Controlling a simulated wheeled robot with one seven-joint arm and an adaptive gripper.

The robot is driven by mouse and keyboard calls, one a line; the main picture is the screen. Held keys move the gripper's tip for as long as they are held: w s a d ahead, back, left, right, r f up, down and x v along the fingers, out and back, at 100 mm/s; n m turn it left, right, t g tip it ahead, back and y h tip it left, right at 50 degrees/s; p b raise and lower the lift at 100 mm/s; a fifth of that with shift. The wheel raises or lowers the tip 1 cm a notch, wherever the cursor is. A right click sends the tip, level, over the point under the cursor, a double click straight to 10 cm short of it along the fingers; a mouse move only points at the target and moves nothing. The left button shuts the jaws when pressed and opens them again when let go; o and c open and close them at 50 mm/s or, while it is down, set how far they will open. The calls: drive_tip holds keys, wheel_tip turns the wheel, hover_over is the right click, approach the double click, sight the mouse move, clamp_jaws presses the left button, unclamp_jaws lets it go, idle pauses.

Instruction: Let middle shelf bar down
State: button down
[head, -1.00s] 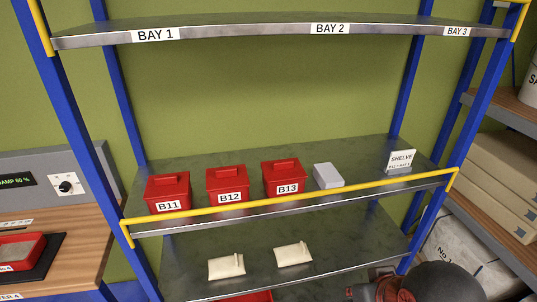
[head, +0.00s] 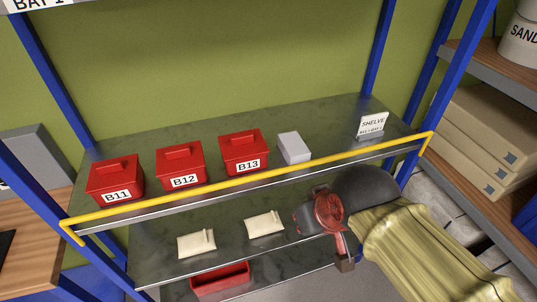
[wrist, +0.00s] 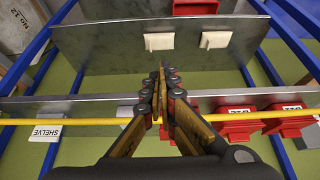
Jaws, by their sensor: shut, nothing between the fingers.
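The yellow bar (head: 268,177) runs the full width of the middle shelf (head: 330,115). It sits just above the metal front edge, with a short bent arm at each end by the blue posts. My gripper shows at lower right in the head view, in front of and below the bar's right half; its fingertips are hard to make out there. In the wrist view the fingers of my gripper (wrist: 162,75) are shut and empty. The bar (wrist: 70,121) crosses that view behind the fingers; I cannot tell whether they touch it.
Red boxes B11 (head: 116,180), B12 (head: 180,166) and B13 (head: 244,152), a grey block (head: 294,148) and a SHELVE sign (head: 373,125) stand behind the bar. Two cream packets (head: 264,223) lie on the lower shelf, with a red box (head: 220,279) below. A side rack (head: 480,130) stands right.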

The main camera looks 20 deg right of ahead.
drive_tip(key=w+r+g+p, duration=0.2)
drive_tip(key=w+r+p, duration=0.2)
drive_tip(key=w+p, duration=0.6)
drive_tip(key=w+r+g+p, duration=0.1)
drive_tip(key=w+r+p, duration=0.4)
drive_tip(key=p, duration=1.2)
drive_tip(key=w, duration=0.4)
drive_tip(key=shift+w+a+r+g+p, duration=0.15)
drive_tip(key=shift+w+a+g+p, duration=0.2)
drive_tip(key=shift+a+g+p, duration=0.05)
drive_tip(key=f, duration=0.3)
drive_tip(key=w+f, duration=0.1)
drive_tip(key=f, duration=0.6)
drive_tip(key=shift+w+p, duration=0.25)
drive_tip(key=shift+p, duration=0.1)
